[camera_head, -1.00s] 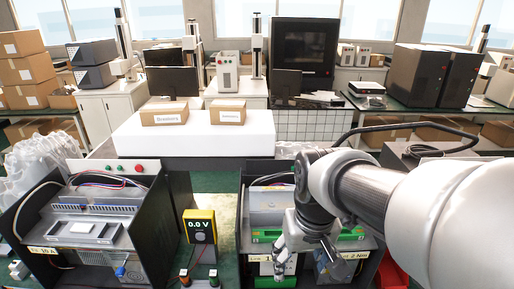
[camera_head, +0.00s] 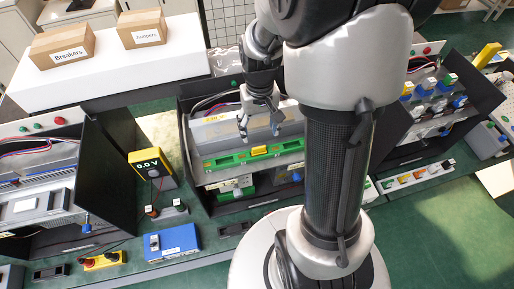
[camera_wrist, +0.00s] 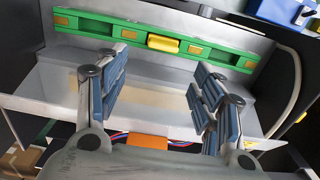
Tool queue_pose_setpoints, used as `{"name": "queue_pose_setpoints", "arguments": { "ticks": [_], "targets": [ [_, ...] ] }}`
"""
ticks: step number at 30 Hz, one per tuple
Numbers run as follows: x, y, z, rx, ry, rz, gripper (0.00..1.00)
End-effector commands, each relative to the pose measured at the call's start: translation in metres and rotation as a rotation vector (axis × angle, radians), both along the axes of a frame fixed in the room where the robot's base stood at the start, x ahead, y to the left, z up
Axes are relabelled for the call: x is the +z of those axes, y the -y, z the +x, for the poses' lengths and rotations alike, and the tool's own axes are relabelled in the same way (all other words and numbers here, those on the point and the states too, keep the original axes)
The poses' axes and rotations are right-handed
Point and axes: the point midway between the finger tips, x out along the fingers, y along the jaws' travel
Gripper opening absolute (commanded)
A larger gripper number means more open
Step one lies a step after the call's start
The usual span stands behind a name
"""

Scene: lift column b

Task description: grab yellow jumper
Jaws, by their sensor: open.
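The yellow jumper (camera_head: 259,151) is a small block on the green strip (camera_head: 225,161) at the front of the middle black enclosure. In the wrist view the yellow jumper (camera_wrist: 163,43) sits near the middle of the green strip (camera_wrist: 100,29), between several gold contacts. My gripper (camera_head: 260,128) is open and empty above the grey unit, just behind the strip in the head view. In the wrist view my gripper (camera_wrist: 158,78) has its blue-padded fingers spread to either side below the jumper. Neither finger appears to touch it.
The enclosure's black side walls stand close on both sides. A yellow meter (camera_head: 151,168) and a blue box (camera_head: 171,243) are to the left on the green bench. Boxes labelled Breakers (camera_head: 62,45) and Jumpers (camera_head: 153,29) rest on a white surface behind. An orange block (camera_wrist: 147,142) shows low in the wrist view.

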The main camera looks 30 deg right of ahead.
Motion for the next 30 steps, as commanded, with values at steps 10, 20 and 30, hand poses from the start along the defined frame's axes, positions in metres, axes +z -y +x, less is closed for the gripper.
{"name": "queue_pose_setpoints", "arguments": {
  "ticks": [10, 20, 30],
  "targets": [
    [-0.036, -0.001, -0.002, 0.000, -0.001, 0.000, 0.62],
    [-0.080, -0.006, -0.009, 0.000, -0.002, 0.001, 0.62],
    [-0.083, -0.006, -0.008, 0.000, 0.001, 0.000, 0.59]
  ]
}}
